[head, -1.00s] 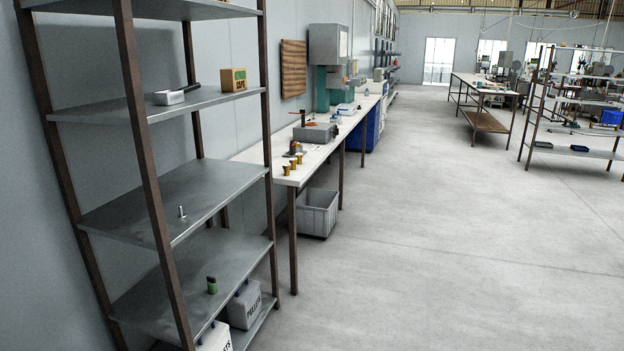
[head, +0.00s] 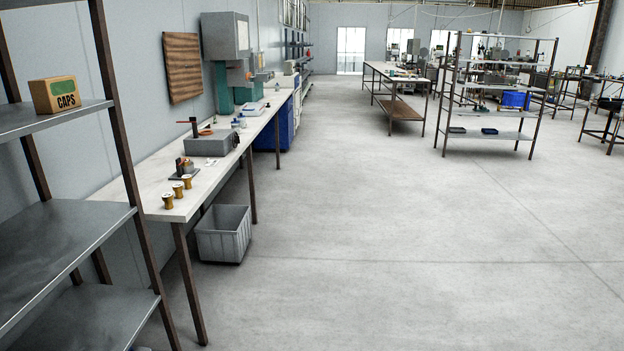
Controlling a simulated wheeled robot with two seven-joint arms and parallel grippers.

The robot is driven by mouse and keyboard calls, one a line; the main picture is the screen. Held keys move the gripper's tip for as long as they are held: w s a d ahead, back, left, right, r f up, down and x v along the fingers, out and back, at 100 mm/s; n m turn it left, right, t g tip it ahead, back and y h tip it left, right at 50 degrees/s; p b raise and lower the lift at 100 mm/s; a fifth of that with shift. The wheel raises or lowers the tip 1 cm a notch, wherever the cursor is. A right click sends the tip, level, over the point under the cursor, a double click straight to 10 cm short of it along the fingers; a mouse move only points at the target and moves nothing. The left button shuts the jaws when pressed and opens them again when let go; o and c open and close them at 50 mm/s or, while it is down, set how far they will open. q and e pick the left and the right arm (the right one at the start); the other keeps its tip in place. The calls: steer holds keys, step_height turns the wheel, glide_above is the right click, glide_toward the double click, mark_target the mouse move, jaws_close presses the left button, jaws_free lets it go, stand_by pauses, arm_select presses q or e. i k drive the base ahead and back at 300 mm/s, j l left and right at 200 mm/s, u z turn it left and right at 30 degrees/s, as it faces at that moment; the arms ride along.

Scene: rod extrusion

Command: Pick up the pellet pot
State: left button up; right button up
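Three small gold-brown pots with pale tops stand in a row near the front end of the long white bench: the nearest pot (head: 167,201), the middle pot (head: 178,190) and the far pot (head: 187,181). They look alike, and I cannot tell whether one of them is the pellet pot. No label on them can be read at this size. Neither of my grippers is in the head view.
A metal shelf rack (head: 75,230) with a CAPS box (head: 54,95) stands close at the left. A grey bin (head: 223,234) sits on the floor under the bench (head: 135,190). A grey block device (head: 209,144) stands behind the pots.

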mark_target(237, 126)
steer(key=i+l, duration=0.1)
steer(key=i, duration=4.1)
steer(key=i+l+u, duration=0.2)
steer(key=i+u, duration=0.2)
steer(key=i, duration=0.25)
steer(key=i+l+u, duration=0.4)
steer(key=i, duration=0.25)
steer(key=i+l+u, duration=0.4)
steer(key=i+l, duration=0.15)
